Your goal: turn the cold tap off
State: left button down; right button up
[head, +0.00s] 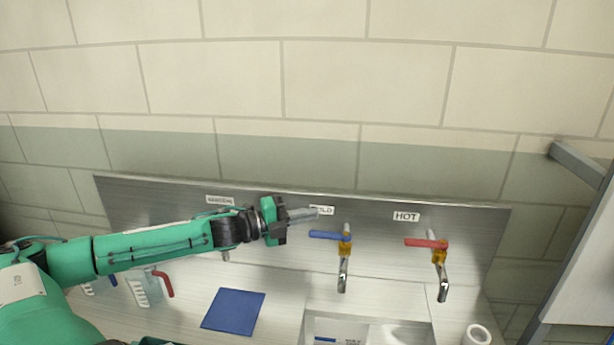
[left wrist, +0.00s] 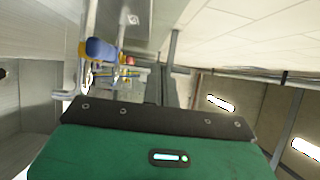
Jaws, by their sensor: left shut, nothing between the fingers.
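The cold tap (head: 344,262) stands on the steel backsplash, with a yellow body and a metal spout pointing down. Its blue lever (head: 326,235) points left, across the spout. My left gripper (head: 314,213) is shut and empty, its fingertips by the partly covered COLD label (head: 326,210), above the blue lever in the picture. A gap shows between the fingers and the lever. In the left wrist view the blue lever (left wrist: 101,49) shows end-on at upper left; the fingers cannot be made out there. My right gripper is not in view.
The hot tap (head: 439,265) with a red lever (head: 425,243) is to the right. The sink (head: 318,325) lies below. A blue mat (head: 233,312), a red-handled jug (head: 146,289) and a white roll (head: 477,335) are on the counter. A grey rail (head: 578,163) juts at right.

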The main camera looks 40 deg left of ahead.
pick_arm(q)
notch_tip(320, 180, up, 12)
jog(key=p, duration=0.4)
jog(key=shift+s+d+r, duration=0.15)
jog(key=shift+s+d, duration=0.05)
jog(key=shift+d, duration=0.1)
